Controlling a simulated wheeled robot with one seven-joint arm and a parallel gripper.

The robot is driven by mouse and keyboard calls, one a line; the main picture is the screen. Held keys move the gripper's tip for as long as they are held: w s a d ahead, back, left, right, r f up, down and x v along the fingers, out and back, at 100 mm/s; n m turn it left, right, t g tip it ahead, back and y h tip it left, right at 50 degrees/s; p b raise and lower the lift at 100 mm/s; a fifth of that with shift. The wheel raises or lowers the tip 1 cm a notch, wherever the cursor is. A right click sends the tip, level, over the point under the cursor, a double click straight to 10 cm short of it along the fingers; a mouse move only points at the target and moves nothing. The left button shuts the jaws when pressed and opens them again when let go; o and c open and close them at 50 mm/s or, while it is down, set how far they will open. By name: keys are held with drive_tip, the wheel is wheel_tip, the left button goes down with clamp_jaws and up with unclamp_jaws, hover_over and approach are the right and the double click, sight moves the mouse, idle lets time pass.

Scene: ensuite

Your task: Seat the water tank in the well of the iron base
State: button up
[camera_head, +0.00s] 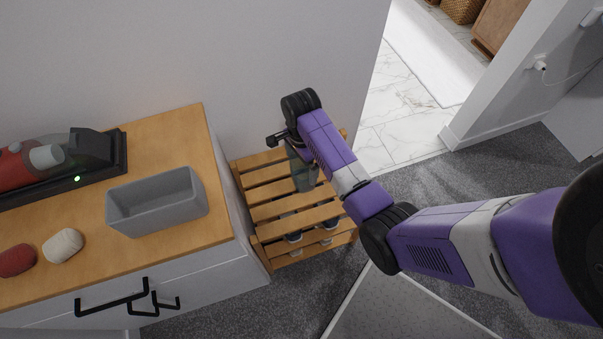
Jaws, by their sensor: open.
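A translucent grey-blue vessel (303,172), which looks like the water tank, is at the slatted wooden rack, partly hidden behind my purple arm. My gripper (281,139) is at the far end of the arm, over the back of the rack and close to the vessel's upper left. It is open, but its fingers are small and partly hidden, and I cannot tell whether they touch the vessel. A black dock (118,155) with a green light holds a red and grey appliance (42,158) on the dresser.
The wooden dresser top (170,125) also carries a grey open bin (155,222), a red rounded object (17,260) and a cream one (63,245). Shoes (293,237) show under the slats of the rack (285,212). The wall is close behind; carpet is open at right.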

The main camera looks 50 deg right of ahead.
sight(302, 171)
wheel_tip(302, 171, down, 5)
drive_tip(key=shift+a+r, duration=0.1)
drive_tip(key=shift+r, duration=0.1)
drive_tip(key=c, duration=1.4)
drive_tip(key=shift+r, duration=0.1)
